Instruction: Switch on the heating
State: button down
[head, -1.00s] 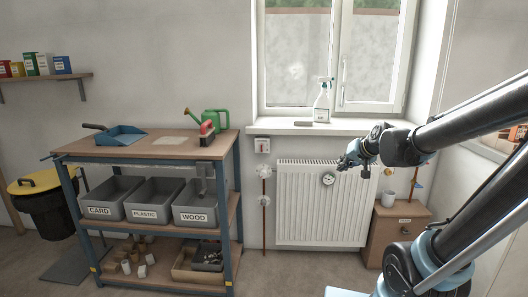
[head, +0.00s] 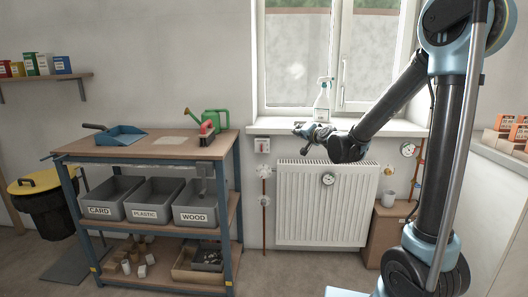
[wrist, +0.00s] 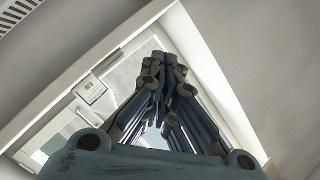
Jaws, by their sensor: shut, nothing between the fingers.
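The white ribbed radiator (head: 305,212) hangs on the wall below the window, with a round dial (head: 328,179) on its upper front. A small white wall box (head: 262,145) is left of the radiator's top. Below it a copper pipe (head: 264,226) carries a pale round fitting (head: 264,171) and a second one (head: 264,200). What the fittings are set to is too small to tell. My gripper (head: 298,129) is shut and empty in front of the sill, above the radiator and right of the wall box, apart from both. Its fingertips also meet in the wrist view (wrist: 166,62).
A spray bottle (head: 322,101) stands on the window sill (head: 375,126), close behind my gripper. A workbench (head: 100,150) with labelled bins stands left. A round gauge (head: 408,150) on pipes and a brown cabinet (head: 383,232) are right of the radiator.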

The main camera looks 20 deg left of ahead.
aim_at(262, 147)
jog(key=w+a+f+m+t, duration=0.1)
jog(key=w+a+m+t, duration=0.15)
jog(key=a, duration=0.45)
jog(key=a+f+m+t+h, duration=0.2)
jog(key=a+f+m, duration=0.3)
jog(key=f, duration=0.3)
jog(key=a+f+m+t+h, duration=0.1)
jog(key=a+f+m+h, duration=0.2)
jog(key=f, duration=0.6)
jog(key=a+m, duration=0.2)
jog(key=a, duration=0.1)
jog(key=shift+s+t, duration=0.25)
jog(key=shift+t, duration=0.1)
jog(key=shift+w+m, duration=0.15)
jog(key=shift+m, duration=0.1)
jog(key=x, duration=1.3)
jog(key=shift+w+d, duration=0.1)
jog(key=shift+w, duration=0.25)
